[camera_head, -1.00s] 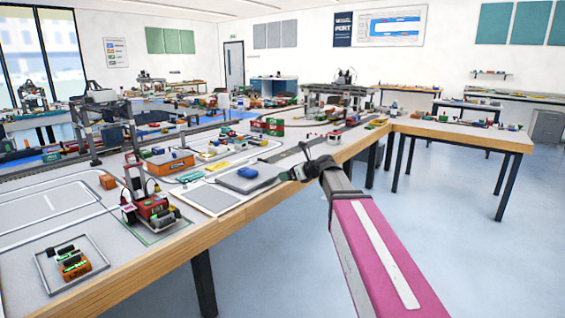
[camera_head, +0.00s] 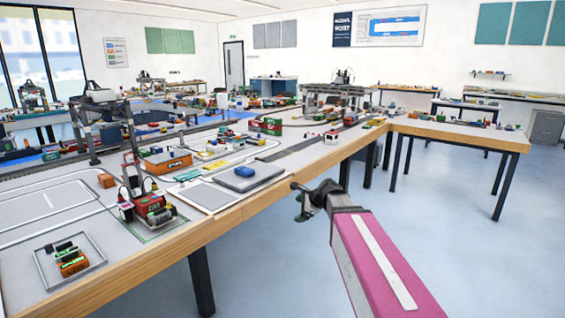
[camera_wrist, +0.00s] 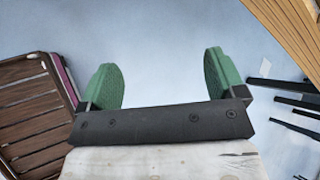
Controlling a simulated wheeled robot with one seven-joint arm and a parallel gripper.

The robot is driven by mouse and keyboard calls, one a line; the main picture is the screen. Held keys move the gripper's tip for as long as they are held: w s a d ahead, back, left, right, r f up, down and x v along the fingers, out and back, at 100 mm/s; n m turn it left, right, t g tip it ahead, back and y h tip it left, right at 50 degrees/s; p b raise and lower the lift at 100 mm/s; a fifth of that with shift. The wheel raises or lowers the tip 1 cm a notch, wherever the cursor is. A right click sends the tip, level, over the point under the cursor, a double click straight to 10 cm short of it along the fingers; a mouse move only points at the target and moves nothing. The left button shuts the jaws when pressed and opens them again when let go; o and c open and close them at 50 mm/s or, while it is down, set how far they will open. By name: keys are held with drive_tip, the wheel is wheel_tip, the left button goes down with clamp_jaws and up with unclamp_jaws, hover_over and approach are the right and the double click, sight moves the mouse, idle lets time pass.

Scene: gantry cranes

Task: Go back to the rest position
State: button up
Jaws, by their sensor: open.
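My gripper (camera_head: 300,200) hangs over the open floor just off the front edge of the long model table (camera_head: 225,213), at the end of my pink arm. In the wrist view my gripper (camera_wrist: 163,82) shows two green fingers set wide apart, with only blue-grey floor between them. Nothing is held. A blue block (camera_head: 244,171) lies on a dark grey pad (camera_head: 262,178) near the table edge, left of my gripper and apart from it.
A red vehicle (camera_head: 152,209), an orange box (camera_head: 168,163) and a tray with a small orange-and-green model (camera_head: 72,262) stand on the table. A side table (camera_head: 460,133) is at the right. The floor (camera_head: 500,260) at right is clear.

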drive_tip(key=s+d+f+n+g+h, duration=0.2)
drive_tip(key=s+d+f+n, duration=0.3)
drive_tip(key=s+f+n, duration=0.3)
drive_tip(key=s+d+f+n+g+h, duration=0.3)
drive_tip(key=s+d+f+n+h, duration=0.2)
drive_tip(key=s+f+n, duration=0.3)
drive_tip(key=s+d+f, duration=0.1)
drive_tip(key=s, duration=0.1)
drive_tip(key=shift+s+d+f+n, duration=0.25)
drive_tip(key=shift+s+n, duration=0.05)
